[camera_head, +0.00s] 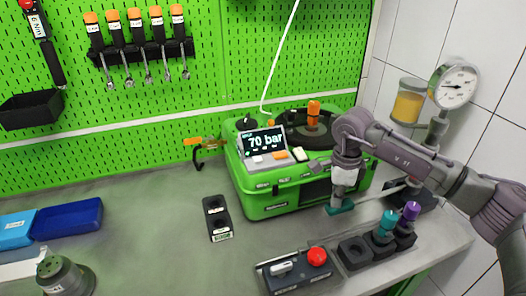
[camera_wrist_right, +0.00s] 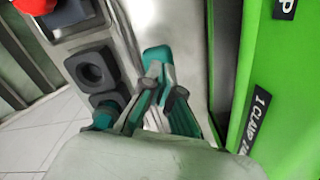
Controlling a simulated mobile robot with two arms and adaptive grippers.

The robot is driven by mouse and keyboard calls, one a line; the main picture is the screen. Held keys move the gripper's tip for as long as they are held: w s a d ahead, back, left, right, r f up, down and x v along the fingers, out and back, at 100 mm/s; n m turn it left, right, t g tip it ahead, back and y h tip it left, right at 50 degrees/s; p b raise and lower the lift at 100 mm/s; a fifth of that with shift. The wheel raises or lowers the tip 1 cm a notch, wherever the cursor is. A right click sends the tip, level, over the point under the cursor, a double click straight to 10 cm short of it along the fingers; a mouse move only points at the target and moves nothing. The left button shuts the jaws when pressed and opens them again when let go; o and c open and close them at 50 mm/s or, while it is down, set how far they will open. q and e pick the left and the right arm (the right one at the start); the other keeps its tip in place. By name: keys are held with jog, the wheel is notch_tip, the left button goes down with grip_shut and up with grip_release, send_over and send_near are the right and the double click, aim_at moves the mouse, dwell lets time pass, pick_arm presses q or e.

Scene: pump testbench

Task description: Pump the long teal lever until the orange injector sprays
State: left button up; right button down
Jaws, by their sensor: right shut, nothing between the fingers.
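The long lever has a teal grip (camera_head: 340,208) at its left end and a pale bar (camera_head: 372,195) running right toward the dark pump base. The teal grip also shows in the right wrist view (camera_wrist_right: 157,54), just beyond my fingertips. My right gripper (camera_head: 342,199) is shut and empty, pointing down at the grip; contact cannot be told. It also shows in the right wrist view (camera_wrist_right: 158,72). An orange-topped injector (camera_head: 314,108) stands upright on the green test case (camera_head: 270,207). No spray is visible. The display (camera_head: 262,142) reads 70 bar. My left gripper is not in view.
A pressure gauge (camera_head: 456,83) and an amber jar (camera_head: 408,104) stand at the right. Teal (camera_head: 388,221) and purple (camera_head: 411,210) injectors sit in black holders in front of the lever. A control box with a red button (camera_head: 317,256) is near. The bench left of centre is mostly clear.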

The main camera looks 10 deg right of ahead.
jog(key=shift+d+r+p, duration=0.2)
jog(key=shift+r+p, duration=0.5)
jog(key=shift+r, duration=0.45)
jog(key=shift+d+r+p, duration=0.15)
jog(key=shift+r+p, duration=0.55)
jog(key=shift+r, duration=0.5)
jog(key=shift+d+r+p, duration=0.2)
jog(key=shift+r+p, duration=0.5)
jog(key=shift+r, duration=0.45)
jog(key=shift+f, duration=0.2)
jog(key=shift+a+f+b, duration=0.25)
jog(key=shift+f+b, duration=1.1)
jog(key=shift+f, duration=0.4)
jog(key=shift+a+f+b, duration=0.2)
jog(key=shift+f+b, duration=1.15)
jog(key=shift+f, duration=0.35)
jog(key=shift+d+r+p, duration=0.25)
jog(key=shift+r+p, duration=0.9)
jog(key=shift+r, duration=0.7)
jog(key=shift+d+r+p, duration=0.2)
jog(key=shift+r+p, duration=0.95)
jog(key=shift+r, duration=0.7)
jog(key=shift+f, duration=0.1)
